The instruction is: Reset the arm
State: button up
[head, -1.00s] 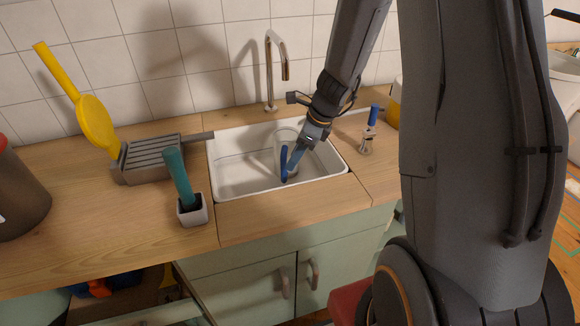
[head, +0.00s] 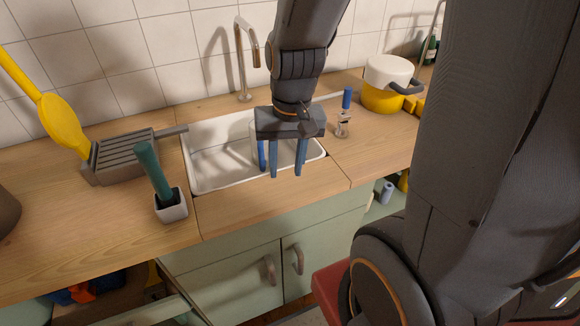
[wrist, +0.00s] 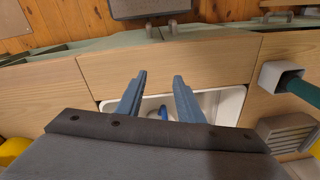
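My gripper (head: 287,174) hangs in front of the sink in the head view, its two blue-grey fingers apart and pointing down with nothing between them. In the wrist view my gripper (wrist: 160,76) also shows its fingers apart over the counter's front strip and the sink edge. The white sink (head: 205,178) is set into the wooden counter. A blue handle (head: 262,155) stands at the sink, just left of the fingers in the head view. It shows small in the wrist view (wrist: 163,112). A clear cup around it is mostly hidden behind my gripper.
A chrome faucet (head: 243,65) rises behind the sink. A blue-handled utensil in a small glass (head: 342,128) and a yellow and white pot (head: 385,85) stand right. A grey holder with a teal handle (head: 172,207), a slotted rack (head: 120,160) and a yellow spoon (head: 62,122) stand left.

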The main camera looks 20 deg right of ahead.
jog(key=shift+s+r+n, duration=0.1)
jog(key=shift+s+n, duration=0.55)
jog(key=shift+n, duration=0.35)
jog(key=shift+s+d+n, duration=0.15)
jog(key=shift+s+n, duration=0.1)
jog(key=shift+n, duration=0.35)
